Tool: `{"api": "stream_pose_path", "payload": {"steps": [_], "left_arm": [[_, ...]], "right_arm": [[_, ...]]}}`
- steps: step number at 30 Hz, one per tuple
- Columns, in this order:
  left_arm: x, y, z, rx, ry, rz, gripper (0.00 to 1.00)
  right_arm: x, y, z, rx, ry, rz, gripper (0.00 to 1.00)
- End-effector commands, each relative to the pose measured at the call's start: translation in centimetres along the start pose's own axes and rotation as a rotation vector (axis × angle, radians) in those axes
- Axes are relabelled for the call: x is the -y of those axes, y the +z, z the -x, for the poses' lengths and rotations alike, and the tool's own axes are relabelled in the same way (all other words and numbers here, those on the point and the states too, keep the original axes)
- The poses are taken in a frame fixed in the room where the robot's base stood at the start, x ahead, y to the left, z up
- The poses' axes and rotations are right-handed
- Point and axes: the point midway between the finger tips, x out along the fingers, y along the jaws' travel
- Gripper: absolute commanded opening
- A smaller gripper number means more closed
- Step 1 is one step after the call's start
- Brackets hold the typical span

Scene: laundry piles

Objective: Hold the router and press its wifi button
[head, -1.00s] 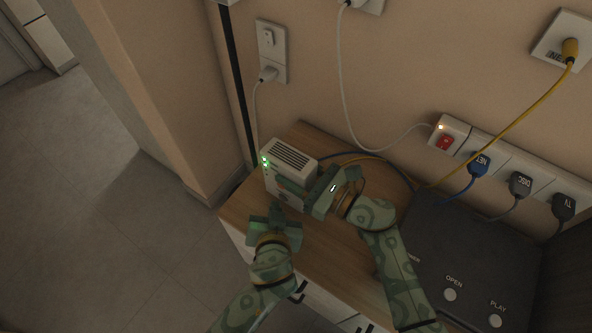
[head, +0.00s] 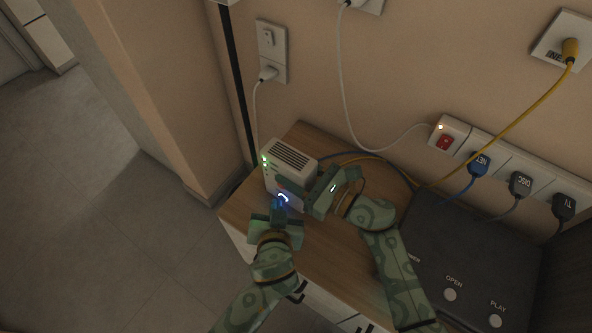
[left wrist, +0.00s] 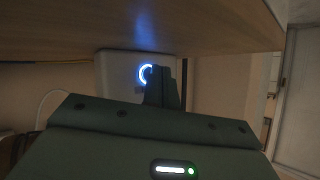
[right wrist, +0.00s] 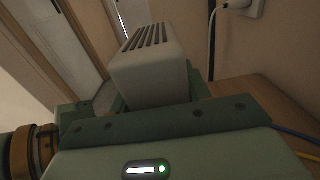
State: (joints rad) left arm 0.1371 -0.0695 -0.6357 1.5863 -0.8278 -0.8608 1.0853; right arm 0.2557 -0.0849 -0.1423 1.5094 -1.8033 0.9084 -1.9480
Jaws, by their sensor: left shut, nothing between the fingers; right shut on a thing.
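The white router (head: 291,158) stands upright on the wooden cabinet top, with a slotted top and small green lights. My right gripper (head: 296,188) is shut on the router's body from the right; the right wrist view shows the router (right wrist: 150,75) between its fingers. The ring-shaped button (head: 283,198) on the router's front glows blue. It also glows in the left wrist view (left wrist: 146,75). My left gripper (head: 281,204) is shut and empty, its fingertips at the button and covering part of the ring. I cannot tell exactly whether they touch it.
The wooden cabinet top (head: 314,241) is bare in front of the router. A dark box (head: 470,250) with OPEN and PLAY buttons lies at the right. Blue and yellow cables run behind the router. A socket strip (head: 500,168) with plugs is along the wall.

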Motion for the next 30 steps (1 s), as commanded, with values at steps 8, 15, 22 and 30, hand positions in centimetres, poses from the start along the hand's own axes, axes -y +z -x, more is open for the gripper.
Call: {"api": "stream_pose_path", "payload": {"steps": [8,15,22,30], "left_arm": [[0.5,0.4,0.6,0.000,-0.001,-0.002,0.00],[0.7,0.8,1.0,0.001,0.000,-0.001,0.00],[2.1,2.2,2.9,0.003,0.000,0.000,0.00],[3.4,3.5,4.7,0.002,-0.001,-0.001,0.00]], "right_arm": [[0.0,-0.1,0.0,-0.001,0.000,-0.001,0.16],[0.0,-0.1,0.0,-0.001,0.000,-0.001,0.16],[0.0,-0.1,0.0,-0.001,0.000,-0.001,0.16],[0.0,-0.1,0.0,-0.001,0.000,-0.001,0.16]]}}
